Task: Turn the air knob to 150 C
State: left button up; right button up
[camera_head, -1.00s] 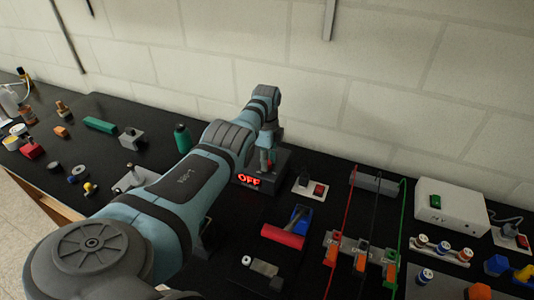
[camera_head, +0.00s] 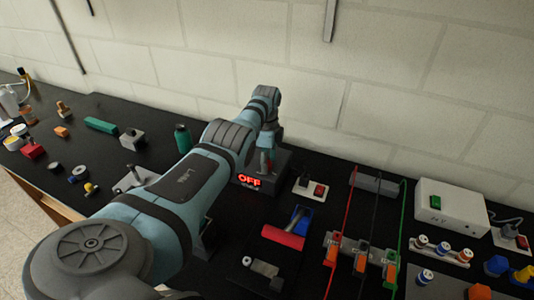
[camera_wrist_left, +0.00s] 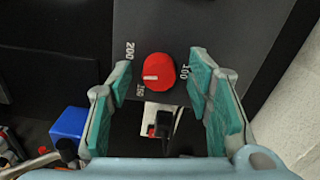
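The red air knob (camera_wrist_left: 156,73) sits on a dark grey panel (camera_wrist_left: 207,28) in the left wrist view, with a white mark on its left part. The printed numbers 200, 150 and 100 stand around it. In the head view, the dark unit (camera_head: 279,172) has a red display (camera_head: 249,180) reading OFF. My left gripper (camera_wrist_left: 161,70) is open, with one green-padded finger on each side of the knob and a visible gap to both. It also shows in the head view (camera_head: 267,158), over the unit. My right gripper is not in view.
A small white switch plate (camera_head: 309,187) with a red switch lies just right of the unit. A blue and red part (camera_head: 286,237) lies in front. A green bottle (camera_head: 182,138) stands left, and the block wall (camera_head: 400,85) rises close behind.

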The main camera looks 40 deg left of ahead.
pick_arm(q)
notch_tip(320, 180, up, 12)
dwell(0.4)
notch_tip(320, 180, down, 12)
jog(key=b, duration=0.2)
jog(key=shift+d+f+b, duration=0.1)
jog(key=shift+f+b, duration=0.05)
jog(key=shift+b, duration=0.15)
jog(key=shift+c, duration=0.3)
